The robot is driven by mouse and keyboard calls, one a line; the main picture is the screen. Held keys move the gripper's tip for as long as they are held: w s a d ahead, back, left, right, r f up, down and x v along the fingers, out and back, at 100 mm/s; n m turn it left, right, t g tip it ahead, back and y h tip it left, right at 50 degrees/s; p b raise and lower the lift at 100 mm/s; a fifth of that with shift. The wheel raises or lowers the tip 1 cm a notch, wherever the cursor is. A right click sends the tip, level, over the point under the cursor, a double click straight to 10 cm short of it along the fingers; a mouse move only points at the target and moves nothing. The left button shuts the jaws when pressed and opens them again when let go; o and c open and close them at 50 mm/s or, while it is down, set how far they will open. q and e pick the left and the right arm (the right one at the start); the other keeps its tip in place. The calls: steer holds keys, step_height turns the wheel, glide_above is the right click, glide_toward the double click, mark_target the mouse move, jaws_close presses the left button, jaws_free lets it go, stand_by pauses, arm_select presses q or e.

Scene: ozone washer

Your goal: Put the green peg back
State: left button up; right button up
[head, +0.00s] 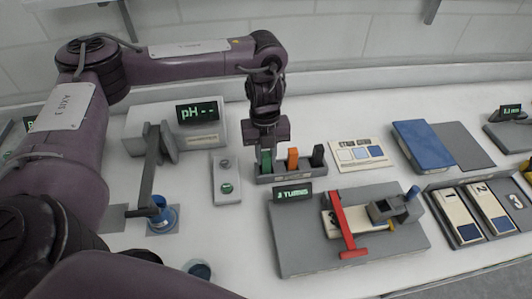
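The small grey rack (290,176) stands near the middle of the bench with pegs in a row. The green peg (266,163) is upright at the rack's left end. An orange peg (293,158) stands in the middle and a dark peg (318,155) at the right. My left gripper (268,145) points down directly over the green peg, and its fingers hide the peg's top. I cannot tell whether the fingers are closed on it, or whether the peg is fully seated. My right gripper is not in view.
A grey pH meter (190,136) and a plate with round buttons (226,178) are left of the rack. A grey board with a red lever (345,225) lies in front. A card (358,154) and a blue block (424,146) are to the right.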

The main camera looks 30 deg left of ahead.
arm_select(q)
steer(key=o, duration=0.4)
steer(key=r, duration=0.4)
steer(key=r+p, duration=0.1)
steer(key=r, duration=0.3)
steer(key=w+a+r, duration=0.1)
steer(key=r, duration=0.3)
steer(key=shift+w+p, duration=0.1)
steer(key=shift+p, duration=0.2)
steer(key=shift+d, duration=0.1)
